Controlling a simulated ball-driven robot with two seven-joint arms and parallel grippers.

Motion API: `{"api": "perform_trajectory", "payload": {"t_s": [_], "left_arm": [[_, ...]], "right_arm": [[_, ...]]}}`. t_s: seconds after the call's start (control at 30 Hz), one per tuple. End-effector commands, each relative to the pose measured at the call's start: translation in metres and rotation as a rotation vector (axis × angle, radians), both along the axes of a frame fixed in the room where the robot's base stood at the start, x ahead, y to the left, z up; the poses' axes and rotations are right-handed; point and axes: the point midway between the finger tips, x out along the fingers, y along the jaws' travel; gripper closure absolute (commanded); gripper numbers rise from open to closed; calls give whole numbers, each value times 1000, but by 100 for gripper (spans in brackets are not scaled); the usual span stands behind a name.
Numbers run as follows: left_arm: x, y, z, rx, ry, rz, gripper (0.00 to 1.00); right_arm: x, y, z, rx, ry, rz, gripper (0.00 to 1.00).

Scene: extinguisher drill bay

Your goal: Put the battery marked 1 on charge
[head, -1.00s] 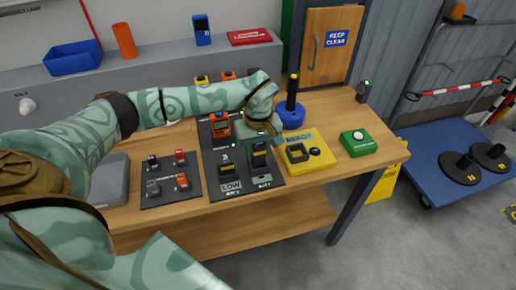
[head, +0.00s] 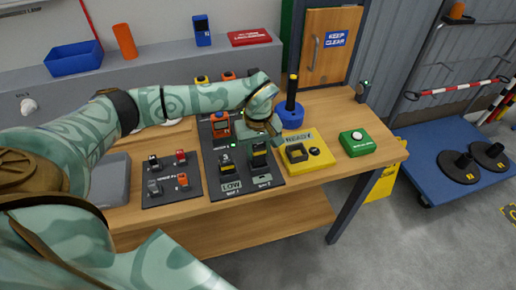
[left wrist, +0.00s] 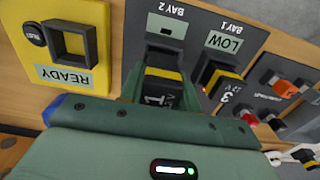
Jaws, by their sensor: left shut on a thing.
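My left gripper (head: 260,140) is shut on the battery marked 1 (left wrist: 163,90), a dark block with a yellow band. It holds this battery at BAY 2 of the dark bay panel (head: 208,152); I cannot tell whether the battery sits fully in the bay or is free of it. Next to it, the battery marked 3 (left wrist: 222,80) stands in BAY 1, whose sign reads LOW (head: 230,186). The yellow charger (head: 319,160) has an empty square dark socket (head: 296,152) and a sign reading READY. My right gripper is not in view.
A green box with a white button (head: 356,141) stands right of the charger. A blue holder with a black-handled tool (head: 291,116) is behind it. An orange device (head: 220,125) is on the panel's far part. A plate with small blocks (head: 170,198) lies left.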

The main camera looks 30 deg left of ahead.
Motion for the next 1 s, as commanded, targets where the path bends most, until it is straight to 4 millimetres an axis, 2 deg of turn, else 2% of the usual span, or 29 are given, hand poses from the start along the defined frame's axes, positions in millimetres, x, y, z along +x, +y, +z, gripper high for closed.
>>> {"api": "perform_trajectory", "payload": {"t_s": [1.0], "left_arm": [[0, -1, 0, -1, 0, -1, 99]], "right_arm": [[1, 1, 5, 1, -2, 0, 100]]}}
